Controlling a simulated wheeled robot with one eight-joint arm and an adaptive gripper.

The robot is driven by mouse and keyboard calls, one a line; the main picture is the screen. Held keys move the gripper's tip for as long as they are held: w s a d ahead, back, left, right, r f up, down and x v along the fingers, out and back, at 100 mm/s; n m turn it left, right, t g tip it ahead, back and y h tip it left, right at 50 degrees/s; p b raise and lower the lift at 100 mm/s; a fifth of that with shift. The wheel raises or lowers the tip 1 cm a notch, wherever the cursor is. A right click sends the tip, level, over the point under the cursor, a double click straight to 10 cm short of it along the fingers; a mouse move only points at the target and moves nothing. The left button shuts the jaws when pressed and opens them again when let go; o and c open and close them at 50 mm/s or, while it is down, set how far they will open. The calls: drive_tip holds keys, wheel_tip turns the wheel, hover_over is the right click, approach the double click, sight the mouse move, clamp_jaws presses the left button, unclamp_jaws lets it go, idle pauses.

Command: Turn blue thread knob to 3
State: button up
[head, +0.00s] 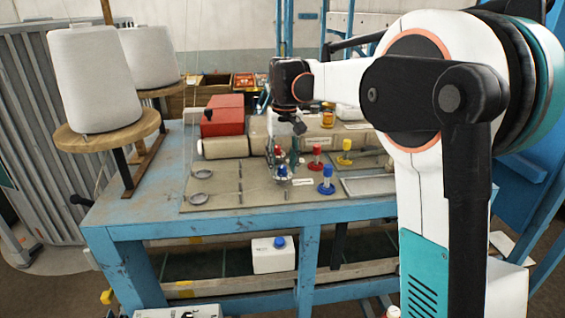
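My gripper (282,158) points down over the panel plate on the blue table, at the front middle. Its fingers are around or just in front of a small blue part (282,171), which they partly hide. I cannot tell whether they touch it or how far apart they are. A blue knob (326,181) stands upright on the plate to the right of my gripper, clear of it. I cannot tell which of the two blue parts is the thread knob. Number marks and the knob's setting are too small to read.
A red knob (316,160) and a yellow knob (346,153) stand close on the right. A red and cream sewing machine (222,118) lies behind. Large thread cones (95,80) stand at the table's left edge.

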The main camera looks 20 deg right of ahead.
sight(284, 167)
wheel_tip(284, 167, up, 12)
drive_tip(key=shift+d, duration=0.2)
idle(0.4)
idle(0.4)
drive_tip(key=s+a+f+t, duration=0.1)
drive_tip(key=s+f+t, duration=0.1)
drive_tip(key=s, duration=0.6)
drive_tip(key=s+a+f+t, duration=0.1)
drive_tip(key=s+a+t, duration=0.1)
drive_tip(key=s, duration=0.6)
drive_tip(key=s+a+f+n+t, duration=0.1)
drive_tip(key=s+a+f+t, duration=0.15)
drive_tip(key=s+f, duration=1.2)
wheel_tip(284, 167, down, 30)
drive_tip(key=d+b, duration=0.1)
drive_tip(key=b, duration=3)
drive_tip(key=shift+s+r+t, duration=0.15)
drive_tip(key=shift+s+t, duration=0.15)
drive_tip(key=shift+t, duration=0.05)
